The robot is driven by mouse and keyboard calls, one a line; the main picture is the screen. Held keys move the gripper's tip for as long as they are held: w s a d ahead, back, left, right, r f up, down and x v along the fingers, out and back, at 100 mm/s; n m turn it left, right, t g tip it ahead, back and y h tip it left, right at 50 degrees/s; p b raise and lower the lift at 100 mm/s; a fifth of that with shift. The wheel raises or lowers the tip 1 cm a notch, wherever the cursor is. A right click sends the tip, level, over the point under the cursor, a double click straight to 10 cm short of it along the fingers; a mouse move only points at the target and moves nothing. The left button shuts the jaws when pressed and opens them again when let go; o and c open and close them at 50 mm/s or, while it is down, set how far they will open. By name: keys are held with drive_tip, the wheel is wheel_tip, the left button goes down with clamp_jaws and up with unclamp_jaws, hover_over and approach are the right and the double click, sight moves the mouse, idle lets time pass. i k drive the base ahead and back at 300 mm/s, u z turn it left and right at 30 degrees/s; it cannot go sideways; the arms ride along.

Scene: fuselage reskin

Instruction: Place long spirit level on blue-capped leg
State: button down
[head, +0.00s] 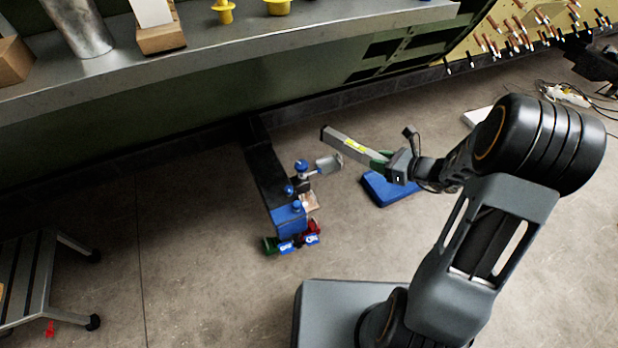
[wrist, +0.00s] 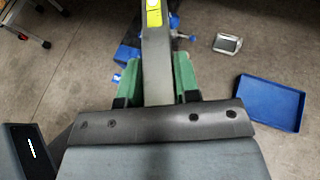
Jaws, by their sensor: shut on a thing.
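The long spirit level (head: 345,143) is a grey bar with a yellow label, held above the floor and pointing toward the upper left in the head view. My gripper (head: 383,162) is shut on its near end. In the wrist view, green fingers (wrist: 156,75) clasp the spirit level (wrist: 156,50) from both sides, and its far end runs out of the picture. A blue-capped upright piece (head: 302,167), possibly the blue-capped leg, stands below and left of the level, apart from it. In the wrist view the level partly hides the blue parts beneath.
Below are a dark beam (head: 265,165), a blue box (head: 290,220), small green and red items, and a grey metal piece (head: 328,164). A blue tray (head: 392,190) lies on the floor under my gripper.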

sight(269, 193)
drive_tip(key=z, duration=2.85)
drive_tip(key=k, duration=1.95)
drive_tip(key=u, duration=2.25)
drive_tip(key=i, duration=0.5)
drive_tip(key=u, duration=0.05)
